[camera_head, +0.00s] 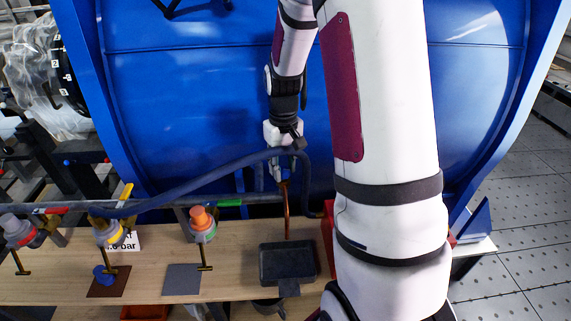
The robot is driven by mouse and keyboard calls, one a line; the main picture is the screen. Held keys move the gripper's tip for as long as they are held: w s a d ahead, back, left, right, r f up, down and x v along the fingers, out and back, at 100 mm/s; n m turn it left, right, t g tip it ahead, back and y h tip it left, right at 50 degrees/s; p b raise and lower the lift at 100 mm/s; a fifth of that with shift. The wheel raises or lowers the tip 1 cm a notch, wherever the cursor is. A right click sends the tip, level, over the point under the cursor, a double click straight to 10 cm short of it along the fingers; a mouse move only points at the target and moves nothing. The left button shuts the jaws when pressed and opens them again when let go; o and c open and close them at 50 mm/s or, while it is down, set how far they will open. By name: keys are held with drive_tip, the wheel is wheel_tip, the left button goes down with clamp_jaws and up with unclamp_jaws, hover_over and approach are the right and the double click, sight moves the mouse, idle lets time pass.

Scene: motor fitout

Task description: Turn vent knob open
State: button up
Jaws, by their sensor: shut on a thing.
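My gripper (281,166) points down at the centre, in front of the blue tank (190,90). Its fingers are small here and partly behind the dark blue hose (205,172). They are shut on a small part at the top of an upright copper pipe (287,212), which fits the place of the vent knob. The knob itself is hidden by the fingers and hose, so its turn angle cannot be seen. The copper pipe runs down to a black tray (270,247).
A wooden bench (150,258) runs along the front. Left of my gripper stand an orange-topped valve (200,218), a valve with a yellow handle (107,230) and a red-and-white fitting (17,230). My thick arm hides the bench's right part.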

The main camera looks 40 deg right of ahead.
sight(284, 169)
drive_tip(key=n+p, duration=0.1)
drive_tip(key=n, duration=0.2)
drive_tip(key=shift+s+n+p, duration=0.1)
drive_tip(key=shift+n+p, duration=1.45)
drive_tip(key=shift+n, duration=1.15)
drive_tip(key=o, duration=1.1)
drive_tip(key=shift+o, duration=0.2)
wheel_tip(284, 169, up, 12)
